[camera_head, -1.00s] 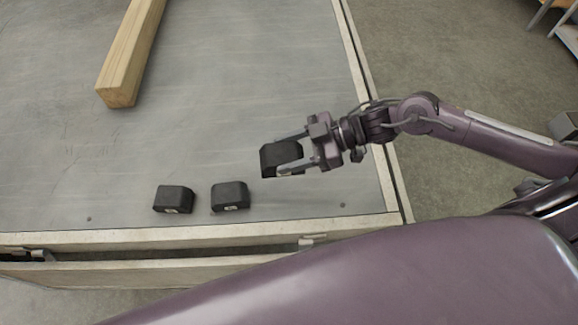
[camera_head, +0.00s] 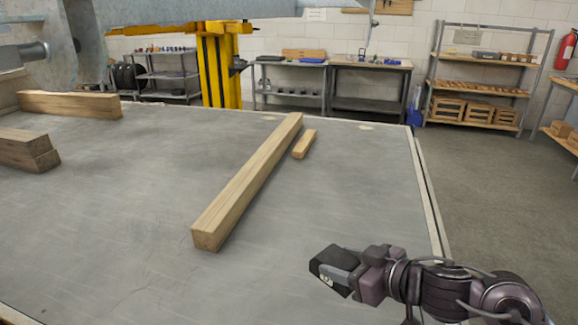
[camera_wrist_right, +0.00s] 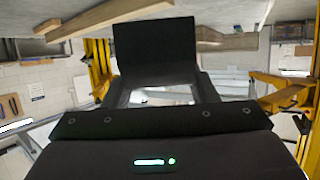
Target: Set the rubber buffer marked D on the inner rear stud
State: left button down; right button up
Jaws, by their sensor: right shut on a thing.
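My right gripper (camera_head: 350,278) is shut on a black rubber buffer (camera_head: 328,262) and holds it over the right part of the grey deck, near the lower edge of the head view. A small pale mark shows on the buffer's lower side, too small to read. In the right wrist view the buffer (camera_wrist_right: 155,48) is a dark block between the finger ends. No stud can be made out in either view. My left gripper is not in view.
A long timber beam (camera_head: 250,185) lies on the deck (camera_head: 130,215), with a short wood piece (camera_head: 305,144) beside it. More timber (camera_head: 70,104) lies at left, under a grey metal structure (camera_head: 85,30). The deck between beam and right edge is mostly clear.

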jog(key=w+d+r+m+t+h, duration=0.1)
jog(key=d+r+m+t+h, duration=0.2)
jog(key=d+r+m+h, duration=0.4)
jog(key=shift+w+d+m+t+h, duration=0.3)
jog(key=shift+w+d+m+h, duration=0.1)
jog(key=shift+d+m+h, duration=0.6)
jog(key=shift+a, duration=0.25)
